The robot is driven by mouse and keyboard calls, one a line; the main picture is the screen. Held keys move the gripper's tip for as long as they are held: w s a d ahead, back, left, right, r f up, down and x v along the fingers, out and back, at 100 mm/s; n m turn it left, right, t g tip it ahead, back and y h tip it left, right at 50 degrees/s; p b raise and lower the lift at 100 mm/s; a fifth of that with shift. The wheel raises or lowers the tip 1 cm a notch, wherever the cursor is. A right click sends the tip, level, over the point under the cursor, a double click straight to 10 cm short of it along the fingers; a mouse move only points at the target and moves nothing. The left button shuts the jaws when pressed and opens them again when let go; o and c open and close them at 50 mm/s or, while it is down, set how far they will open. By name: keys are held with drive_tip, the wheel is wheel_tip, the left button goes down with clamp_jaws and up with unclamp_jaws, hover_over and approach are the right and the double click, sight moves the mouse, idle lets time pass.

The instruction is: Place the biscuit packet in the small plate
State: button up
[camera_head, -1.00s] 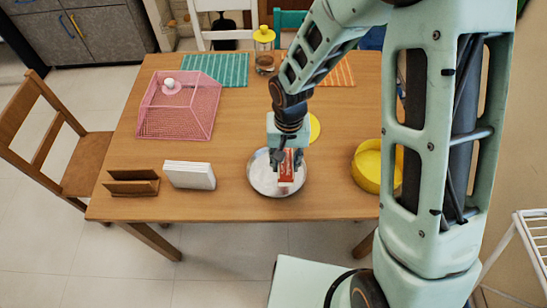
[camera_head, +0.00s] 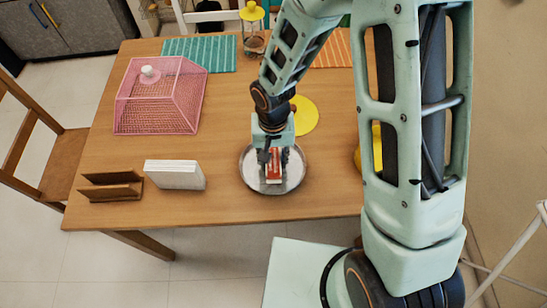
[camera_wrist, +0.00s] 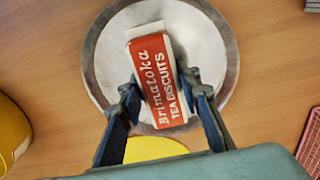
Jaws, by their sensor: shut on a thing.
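The biscuit packet (camera_head: 274,166), red and white with "Brimatoka Tea Biscuits" lettering, is held by my gripper (camera_head: 270,157). In the wrist view the packet (camera_wrist: 155,75) lies between the two fingers of my gripper (camera_wrist: 165,95), which are shut on its sides. The small plate (camera_head: 296,182) is a round, shallow, silvery dish on the table. In the wrist view the plate (camera_wrist: 100,60) is directly behind the packet, and the packet lies within its rim outline. I cannot tell whether the packet touches the plate's bottom.
A yellow disc (camera_head: 306,118) lies just behind the plate. A white block-like object (camera_head: 174,175) and a brown wooden holder (camera_head: 110,187) stand left. A pink mesh cover (camera_head: 158,98) is further back. A yellow bowl (camera_head: 376,150) is right, partly hidden by my arm. Bare table lies left of the plate.

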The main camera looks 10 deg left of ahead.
sight(273, 158)
drive_tip(key=shift+r, duration=0.1)
drive_tip(key=shift+f, duration=0.25)
drive_tip(key=o, duration=1.2)
drive_tip(key=shift+r, duration=0.1)
drive_tip(key=shift+o, duration=0.2)
drive_tip(key=shift+r, duration=0.1)
wheel_tip(273, 158, up, 12)
drive_tip(key=p, duration=0.1)
